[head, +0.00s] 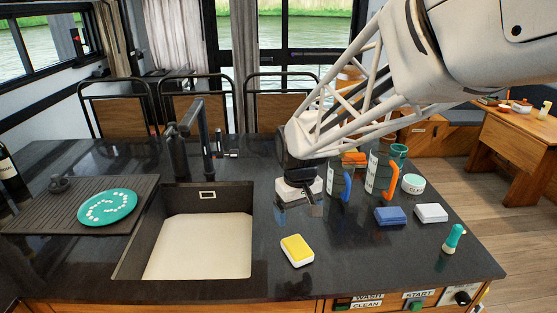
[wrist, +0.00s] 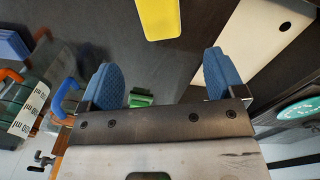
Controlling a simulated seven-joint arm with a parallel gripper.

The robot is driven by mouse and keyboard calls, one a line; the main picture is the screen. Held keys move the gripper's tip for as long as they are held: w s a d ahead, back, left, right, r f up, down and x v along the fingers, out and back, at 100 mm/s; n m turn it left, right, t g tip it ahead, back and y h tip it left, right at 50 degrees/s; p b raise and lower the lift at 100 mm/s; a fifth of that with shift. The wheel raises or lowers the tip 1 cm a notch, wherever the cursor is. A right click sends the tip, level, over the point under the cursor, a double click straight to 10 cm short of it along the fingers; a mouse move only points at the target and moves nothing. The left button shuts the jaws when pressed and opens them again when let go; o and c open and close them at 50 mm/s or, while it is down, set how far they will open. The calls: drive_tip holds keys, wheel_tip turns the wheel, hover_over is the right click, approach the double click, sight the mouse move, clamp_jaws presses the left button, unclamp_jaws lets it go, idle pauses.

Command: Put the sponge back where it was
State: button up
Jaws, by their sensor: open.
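The yellow sponge with a white lower layer (head: 297,251) lies flat on the dark counter, right of the sink. Its yellow top (wrist: 158,14) also shows at the top edge of the wrist view, partly cut off. My gripper (head: 315,207) is over the counter behind the sponge, apart from it. In the wrist view my gripper (wrist: 160,76) has its two blue-padded fingers spread wide, with nothing held between them. A blue sponge (head: 390,215) and a white sponge (head: 431,212) lie side by side farther right.
Two clear jugs, one with a blue handle (head: 346,181) and one with an orange handle (head: 391,180), stand right of my gripper. A teal-topped bottle (head: 453,238) stands near the right edge. The sink (head: 200,245) and a teal plate (head: 107,207) are left. The front counter is mostly clear.

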drive_tip(key=s+d+r+m+t, duration=0.1)
drive_tip(key=s+d+r, duration=0.1)
drive_tip(key=s, duration=0.5)
drive_tip(key=s+d+r+m, duration=0.2)
drive_tip(key=s+d, duration=0.3)
drive_tip(key=s, duration=0.2)
drive_tip(key=s+d+r+m+t, duration=0.1)
drive_tip(key=s+d+r, duration=0.2)
drive_tip(key=s, duration=0.4)
drive_tip(key=shift+s+d+m+t, duration=0.2)
drive_tip(key=shift+s+m+t, duration=0.1)
drive_tip(key=shift+s+m, duration=0.1)
